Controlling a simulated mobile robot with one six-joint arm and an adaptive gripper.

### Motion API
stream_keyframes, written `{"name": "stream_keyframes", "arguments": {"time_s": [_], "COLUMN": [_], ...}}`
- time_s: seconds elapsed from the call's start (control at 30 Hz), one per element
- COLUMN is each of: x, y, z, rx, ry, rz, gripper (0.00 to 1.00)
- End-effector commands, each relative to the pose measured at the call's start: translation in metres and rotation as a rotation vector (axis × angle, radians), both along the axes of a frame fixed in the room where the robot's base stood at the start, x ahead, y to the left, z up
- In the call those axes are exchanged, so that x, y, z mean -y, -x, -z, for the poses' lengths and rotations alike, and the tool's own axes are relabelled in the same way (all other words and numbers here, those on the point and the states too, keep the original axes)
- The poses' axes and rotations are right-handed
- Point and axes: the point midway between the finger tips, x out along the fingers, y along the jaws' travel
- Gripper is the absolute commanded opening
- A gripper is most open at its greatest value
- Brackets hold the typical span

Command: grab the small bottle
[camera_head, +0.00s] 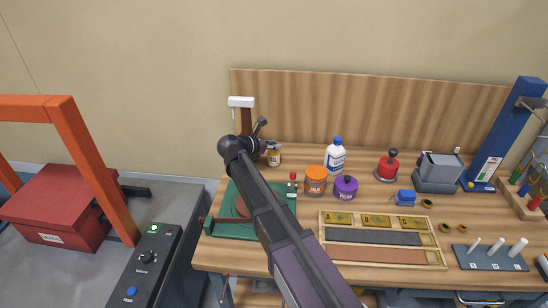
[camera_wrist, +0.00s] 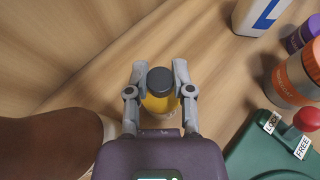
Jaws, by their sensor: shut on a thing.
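The small bottle has a dark cap and a yellow-orange body. In the wrist view the small bottle (camera_wrist: 160,84) stands between the two grey fingers of my gripper (camera_wrist: 160,95), which are shut on it from both sides. In the head view the small bottle (camera_head: 274,156) shows at the back of the wooden bench, just right of my gripper (camera_head: 264,147). I cannot tell whether its base touches the bench.
A white bottle (camera_head: 336,157), an orange jar (camera_head: 315,181) and a purple jar (camera_head: 344,188) stand to the right. A green fixture (camera_head: 238,231) with a red-knobbed lever lies in front. A wooden backboard (camera_head: 380,115) rises behind. A brown post (camera_wrist: 45,135) is close at left in the wrist view.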

Motion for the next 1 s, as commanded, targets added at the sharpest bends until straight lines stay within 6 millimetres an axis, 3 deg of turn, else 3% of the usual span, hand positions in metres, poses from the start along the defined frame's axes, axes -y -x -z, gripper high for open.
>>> {"name": "stream_keyframes", "arguments": {"time_s": [0.53,1.0], "x": [0.001,0.000], "y": [0.000,0.006], "z": [-0.006,-0.040], "rx": [0.000,0.000], "ry": [0.000,0.000], "rz": [0.001,0.000], "gripper": [0.00,0.00]}}
